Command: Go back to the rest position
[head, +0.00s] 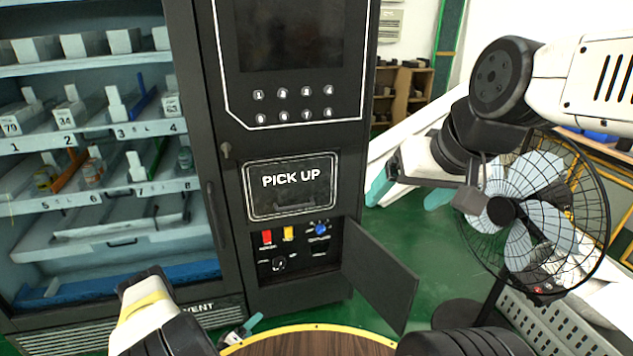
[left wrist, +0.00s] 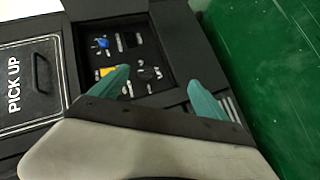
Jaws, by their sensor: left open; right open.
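My right gripper (head: 408,190) is raised in the head view, right of the vending machine (head: 290,200). Its two teal fingers are apart with nothing between them. My left gripper (head: 241,331) is low in front of the machine, mostly hidden behind my own arm in the head view. In the left wrist view its teal fingers (left wrist: 161,88) are spread and empty, with the control compartment beyond them. The control compartment (head: 292,250) is open below the PICK UP flap (head: 291,186). It shows a red switch (head: 267,237), a yellow switch (head: 288,233) and a blue knob (head: 321,229).
The compartment's dark door (head: 380,276) swings out to the right. A round wooden surface (head: 308,344) is at the bottom centre. A black fan (head: 535,210) stands close behind my right arm. Green floor shows beyond.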

